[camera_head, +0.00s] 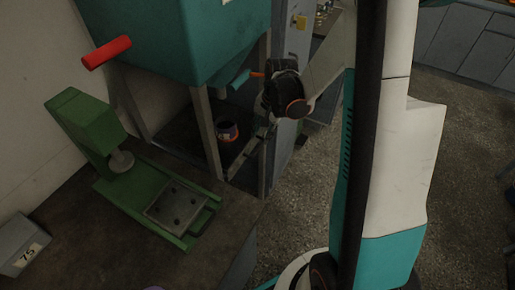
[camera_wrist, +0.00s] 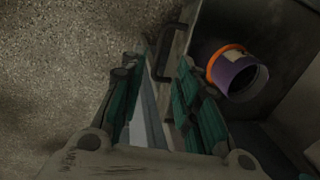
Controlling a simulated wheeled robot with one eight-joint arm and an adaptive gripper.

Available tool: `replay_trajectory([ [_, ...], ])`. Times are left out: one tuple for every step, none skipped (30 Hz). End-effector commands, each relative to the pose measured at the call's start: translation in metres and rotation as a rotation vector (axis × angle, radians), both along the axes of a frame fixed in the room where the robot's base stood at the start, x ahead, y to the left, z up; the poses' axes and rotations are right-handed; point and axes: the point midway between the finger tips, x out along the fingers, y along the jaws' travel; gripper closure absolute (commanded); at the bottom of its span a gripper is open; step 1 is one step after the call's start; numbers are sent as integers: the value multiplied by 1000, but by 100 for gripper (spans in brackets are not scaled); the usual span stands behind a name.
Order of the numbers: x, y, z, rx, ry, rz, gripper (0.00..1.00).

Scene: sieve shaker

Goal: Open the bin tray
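The bin tray shows in the wrist view as a grey-edged box front (camera_wrist: 184,40) with a dark bar handle (camera_wrist: 166,54). My gripper (camera_wrist: 158,64) is open, with its teal fingers on either side of the handle in the picture. The handle appears just beyond or between the fingertips, and I cannot tell the exact depth or any contact. In the head view my gripper (camera_head: 264,131) is small and dark, near the front of the stand under the teal hopper (camera_head: 200,40). My wrist partly covers that area, and the handle is not clear there.
A purple container with an orange band (camera_wrist: 236,72) sits behind the tray front; it also shows in the head view (camera_head: 228,131). The hopper's metal legs (camera_head: 206,130) stand close to my gripper. A green press (camera_head: 130,165) occupies the bench at left. Speckled floor is clear at right.

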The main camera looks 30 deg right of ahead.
Motion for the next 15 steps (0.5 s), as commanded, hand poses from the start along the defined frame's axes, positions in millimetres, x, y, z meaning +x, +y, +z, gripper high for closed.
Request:
replay_trajectory([
  [2,1,-15,0,0,1,70],
  [3,2,-21,0,0,0,70],
  [4,3,-29,0,0,0,70],
  [5,3,-34,0,0,0,70],
  [6,4,-40,0,0,0,70],
  [7,5,-47,0,0,1,70],
  [8,6,-52,0,0,1,70],
  [9,6,-57,0,0,1,70],
  [10,7,-63,0,0,1,70],
  [11,8,-68,0,0,1,70],
  [11,8,-71,0,0,1,70],
  [12,8,-76,0,0,1,70],
  [13,9,-79,0,0,1,70],
  [13,9,-81,0,0,1,70],
  [13,9,-84,0,0,1,70],
])
